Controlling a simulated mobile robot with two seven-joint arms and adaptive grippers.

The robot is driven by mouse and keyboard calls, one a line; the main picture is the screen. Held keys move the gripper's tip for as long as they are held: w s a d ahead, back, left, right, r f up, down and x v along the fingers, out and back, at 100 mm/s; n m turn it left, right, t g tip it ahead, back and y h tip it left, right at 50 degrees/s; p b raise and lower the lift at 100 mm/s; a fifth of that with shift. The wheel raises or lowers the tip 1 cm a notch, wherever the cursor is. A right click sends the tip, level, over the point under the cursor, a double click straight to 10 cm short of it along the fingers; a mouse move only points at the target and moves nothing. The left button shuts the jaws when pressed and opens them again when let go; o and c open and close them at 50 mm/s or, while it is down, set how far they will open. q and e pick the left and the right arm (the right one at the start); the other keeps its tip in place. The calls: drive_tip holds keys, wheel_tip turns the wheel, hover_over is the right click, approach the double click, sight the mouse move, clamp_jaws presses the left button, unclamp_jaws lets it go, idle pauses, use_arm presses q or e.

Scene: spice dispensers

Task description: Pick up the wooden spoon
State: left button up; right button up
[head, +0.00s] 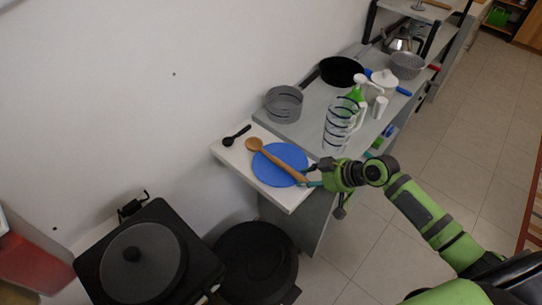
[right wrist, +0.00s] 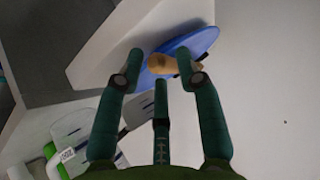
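The wooden spoon (head: 279,164) lies slanting across a round blue plate (head: 268,177), its bowl to the upper left and its handle toward my right gripper. My right gripper (head: 312,175) is at the handle end. In the right wrist view, the spoon's handle end (right wrist: 161,65) shows between the tips of the spread fingers of the gripper (right wrist: 160,68). The fingers stand apart, and I cannot tell whether one touches the spoon. The blue plate (right wrist: 203,40) shows behind them. My left gripper is not in view.
The plate is on a white board (head: 234,159) with a black measuring spoon (head: 236,136). A black bin (head: 256,262) and a lidded pan (head: 139,262) are at lower left.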

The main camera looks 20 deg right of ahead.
clamp_jaws()
drive_tip(key=shift+r, duration=0.15)
